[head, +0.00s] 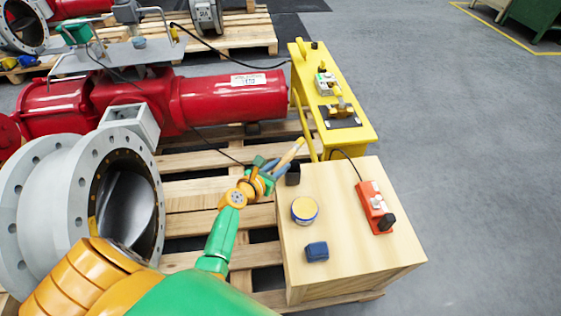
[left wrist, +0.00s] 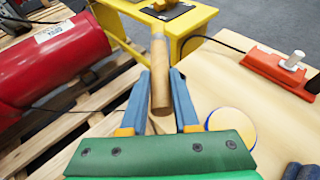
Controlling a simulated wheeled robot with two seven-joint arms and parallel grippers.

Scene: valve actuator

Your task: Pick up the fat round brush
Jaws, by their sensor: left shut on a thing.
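The fat round brush has a thick light-wood shaft and shows in the head view (head: 289,152) and in the left wrist view (left wrist: 160,85). My left gripper (head: 268,172) is shut on it. In the left wrist view the blue fingers of the left gripper (left wrist: 158,95) stand on both sides of the shaft. The brush is tilted and points away from the gripper, above the far left edge of the wooden box. Its near end is partly hidden by the gripper. My right gripper is not in view.
A yellow bench (head: 355,135) stands behind. A red actuator (head: 220,100) and grey valve (head: 70,200) are left.

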